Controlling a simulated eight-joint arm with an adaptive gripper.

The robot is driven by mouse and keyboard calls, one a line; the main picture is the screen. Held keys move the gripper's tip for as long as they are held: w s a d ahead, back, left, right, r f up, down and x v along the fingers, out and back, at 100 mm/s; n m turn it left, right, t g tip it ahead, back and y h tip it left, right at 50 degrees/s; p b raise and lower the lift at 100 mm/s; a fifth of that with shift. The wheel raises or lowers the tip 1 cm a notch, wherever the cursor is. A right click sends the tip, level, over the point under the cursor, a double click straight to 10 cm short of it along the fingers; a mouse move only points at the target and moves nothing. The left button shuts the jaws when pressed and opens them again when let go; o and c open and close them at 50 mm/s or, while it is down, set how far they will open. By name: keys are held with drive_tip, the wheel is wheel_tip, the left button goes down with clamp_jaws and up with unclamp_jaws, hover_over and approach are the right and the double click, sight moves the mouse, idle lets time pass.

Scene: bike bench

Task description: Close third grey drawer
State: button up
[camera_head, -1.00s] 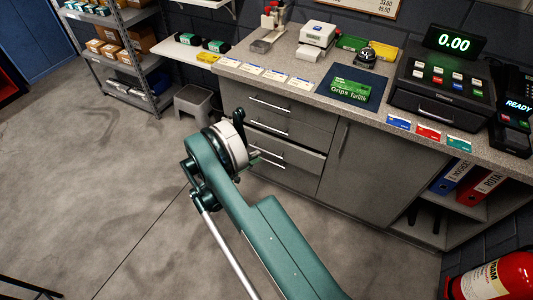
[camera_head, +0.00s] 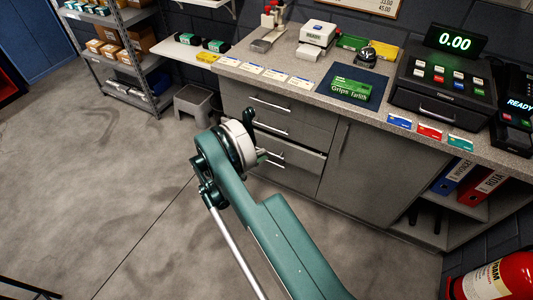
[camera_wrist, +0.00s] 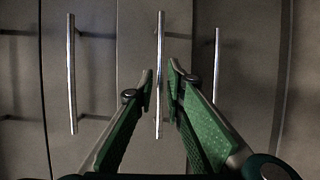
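The grey drawer unit stands under the counter, with its drawers stacked. The third grey drawer (camera_head: 304,160) stands slightly out, with a pale top edge showing; part of it is hidden behind my arm. My gripper (camera_head: 268,157) is in front of this drawer, near its handle. In the wrist view, my gripper (camera_wrist: 162,72) is open, its green fingers apart. An upright-looking bar handle (camera_wrist: 160,100) lines up with the gap between the fingertips; I cannot tell whether they touch it. Other handles show to the left (camera_wrist: 72,80) and right (camera_wrist: 217,70).
A grey cupboard door (camera_head: 358,170) is right of the drawers, then a shelf with blue (camera_head: 452,176) and red binders (camera_head: 482,188). A grey stool (camera_head: 193,103) stands left of the unit. A fire extinguisher (camera_head: 497,278) is at bottom right.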

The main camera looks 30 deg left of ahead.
sight(270, 146)
drive_tip(key=shift+b+x, duration=0.4)
drive_tip(key=shift+x, duration=1.65)
clamp_jaws()
drive_tip(key=shift+w, duration=0.15)
drive_tip(key=shift+w, duration=1.85)
unclamp_jaws()
